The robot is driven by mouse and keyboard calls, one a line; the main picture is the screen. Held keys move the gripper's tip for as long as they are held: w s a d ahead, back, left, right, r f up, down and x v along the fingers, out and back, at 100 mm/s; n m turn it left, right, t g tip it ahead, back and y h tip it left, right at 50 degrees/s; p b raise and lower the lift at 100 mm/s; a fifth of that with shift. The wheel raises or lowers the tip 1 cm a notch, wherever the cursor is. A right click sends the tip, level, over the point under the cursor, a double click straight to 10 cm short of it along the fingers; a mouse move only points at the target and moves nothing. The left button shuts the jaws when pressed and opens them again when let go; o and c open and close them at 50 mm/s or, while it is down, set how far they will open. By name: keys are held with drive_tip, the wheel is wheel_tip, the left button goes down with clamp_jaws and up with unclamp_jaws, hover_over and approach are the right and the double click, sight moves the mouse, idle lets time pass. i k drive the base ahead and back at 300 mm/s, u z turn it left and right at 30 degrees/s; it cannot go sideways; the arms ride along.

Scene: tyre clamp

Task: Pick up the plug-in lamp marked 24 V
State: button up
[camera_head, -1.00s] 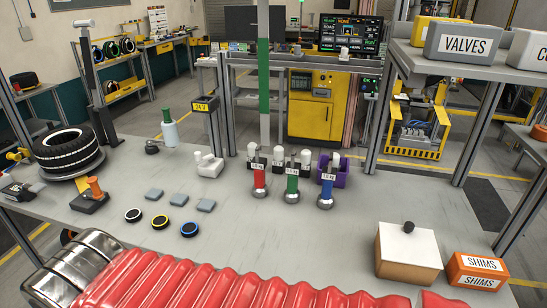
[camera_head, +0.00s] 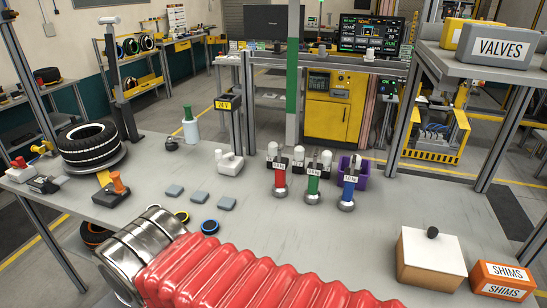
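Several white-topped, bulb-like pieces stand at the back middle of the grey bench, behind the red, green and blue handles. They include a left one (camera_head: 272,149), a middle one (camera_head: 299,154) and a right one (camera_head: 326,157). Any markings on them are too small to read. A dark box with a yellow label (camera_head: 228,103), which seems to read 24 V, is on a post left of them. A white piece with a rounded knob (camera_head: 229,162) sits on the bench below that box. My gripper is not in view; my red ribbed arm with its metal end crosses the foreground.
Red (camera_head: 280,178), green (camera_head: 313,185) and blue (camera_head: 348,188) handles stand on the bench (camera_head: 262,222). A purple bin (camera_head: 358,172) is behind. A tyre (camera_head: 88,145) is at left; a white-topped box (camera_head: 432,255) and an orange SHIMS box (camera_head: 502,279) are at right.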

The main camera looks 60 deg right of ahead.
sight(272, 146)
drive_tip(key=u, duration=0.05)
drive_tip(key=i, duration=1)
drive_tip(key=z, duration=0.05)
